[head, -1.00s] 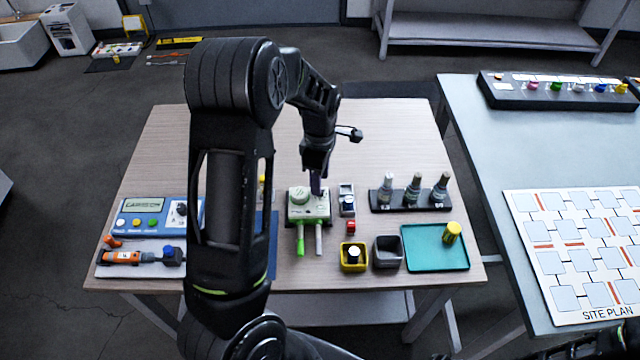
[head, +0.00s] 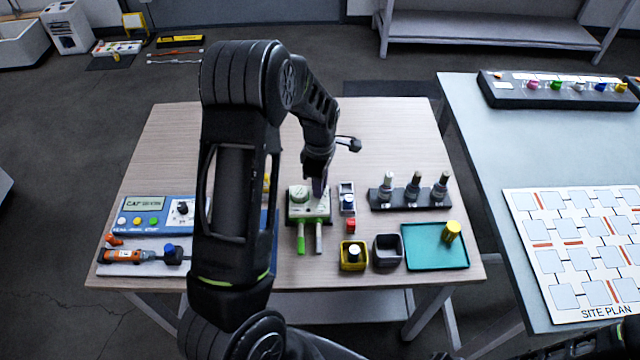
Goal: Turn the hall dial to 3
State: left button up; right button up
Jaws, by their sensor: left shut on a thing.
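A pale green and white box (head: 294,216) with a round pale knob (head: 299,193) on top stands in the middle of the wooden table in the head view. My left gripper (head: 319,190) points down at the right side of this box, just right of the round knob. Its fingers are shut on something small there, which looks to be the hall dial. The fingers hide it, so its setting cannot be read. A blue panel (head: 128,228) with a screen and a black dial (head: 181,208) lies at the left, partly behind my left arm. My right gripper does not show clearly.
A dark bin (head: 389,262), a teal tray (head: 420,262) and a black rack (head: 381,206) stand further right. The table's back is clear.

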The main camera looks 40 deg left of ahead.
pick_arm(q)
jog(key=shift+m, duration=0.5)
grip_shut()
jog(key=m+b, duration=0.2)
jog(key=m, duration=0.1)
jog(key=shift+f, duration=0.1)
jog(key=m+b, duration=0.1)
jog(key=m, duration=0.3)
jog(key=shift+m+b, duration=0.3)
jog(key=shift+m, duration=0.1)
jog(key=o, duration=0.8)
grip_release()
